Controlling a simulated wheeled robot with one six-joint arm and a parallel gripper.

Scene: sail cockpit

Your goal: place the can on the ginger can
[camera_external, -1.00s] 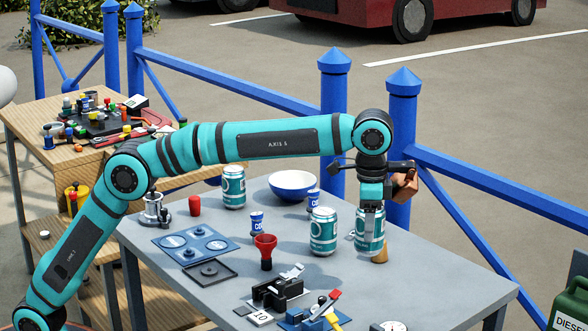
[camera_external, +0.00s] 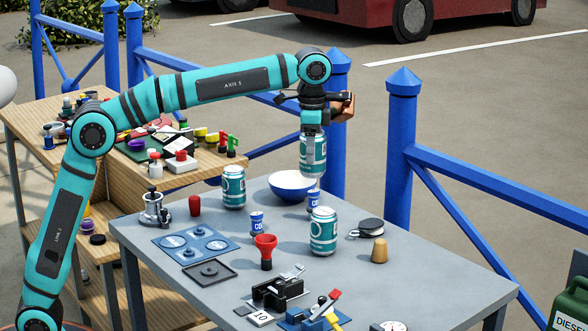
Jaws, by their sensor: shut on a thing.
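My gripper (camera_external: 312,140) is shut on a teal-and-white can (camera_external: 316,155) and holds it upright, raised above the back of the grey table. A similar teal can (camera_external: 323,232) stands upright on the table, lower in the picture and slightly right of the held one. Another teal can (camera_external: 234,187) stands upright to the left, beside the bowl. The labels are too small to tell which one is the ginger can. The gripper partly hides the held can.
A blue bowl (camera_external: 291,190) and a small blue-white cup (camera_external: 313,201) are below the held can in the picture. A second cup (camera_external: 257,222), red funnel (camera_external: 265,247), cork (camera_external: 379,251) and black round item (camera_external: 371,227) stand around. Blue railing posts (camera_external: 401,150) rise behind the table.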

